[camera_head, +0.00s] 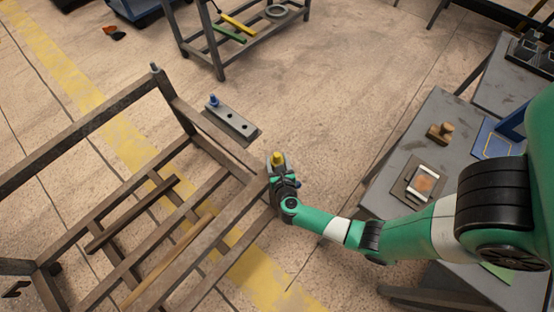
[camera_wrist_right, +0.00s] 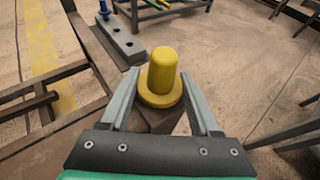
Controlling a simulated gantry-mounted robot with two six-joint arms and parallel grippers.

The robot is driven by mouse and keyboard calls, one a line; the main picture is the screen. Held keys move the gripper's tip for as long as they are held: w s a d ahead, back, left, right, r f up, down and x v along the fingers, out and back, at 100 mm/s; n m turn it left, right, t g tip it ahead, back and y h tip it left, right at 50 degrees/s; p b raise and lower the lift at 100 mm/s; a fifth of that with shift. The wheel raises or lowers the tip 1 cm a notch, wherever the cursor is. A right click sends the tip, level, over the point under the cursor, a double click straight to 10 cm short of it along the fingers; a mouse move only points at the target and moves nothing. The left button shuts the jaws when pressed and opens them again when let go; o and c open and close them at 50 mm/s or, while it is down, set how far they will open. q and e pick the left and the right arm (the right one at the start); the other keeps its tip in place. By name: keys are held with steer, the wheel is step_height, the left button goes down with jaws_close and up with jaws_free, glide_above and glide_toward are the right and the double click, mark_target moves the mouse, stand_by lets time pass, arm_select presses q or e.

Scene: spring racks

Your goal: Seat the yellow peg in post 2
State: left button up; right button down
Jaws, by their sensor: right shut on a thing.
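The yellow peg (camera_head: 277,157) shows upright in my right gripper (camera_head: 279,165), at the near right corner of the brown metal rack. In the right wrist view the peg (camera_wrist_right: 163,72) has a rounded top and a wide flange, with the fingers of my right gripper (camera_wrist_right: 163,98) on either side of it. The brown corner post (camera_wrist_right: 155,121) shows directly below the flange. I cannot tell whether the flange touches the post top, and the peg's lower end is hidden. No number shows on any post. My left gripper is out of view.
A grey plate with holes (camera_head: 235,124) lies beyond the rack, a blue peg (camera_head: 213,100) at its left end. Another rack corner post (camera_head: 155,69) stands far left. Grey worktables (camera_head: 405,168) stand right, and a trolley (camera_head: 220,62) at the back. Open floor lies between.

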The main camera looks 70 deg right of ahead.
steer(key=shift+f+b, duration=0.55)
steer(key=shift+f, duration=0.1)
steer(key=shift+c, duration=0.2)
jaws_free()
steer(key=p+v, duration=0.4)
steer(key=v, duration=0.7)
steer(key=shift+a+r, duration=0.2)
steer(key=shift+a, duration=0.05)
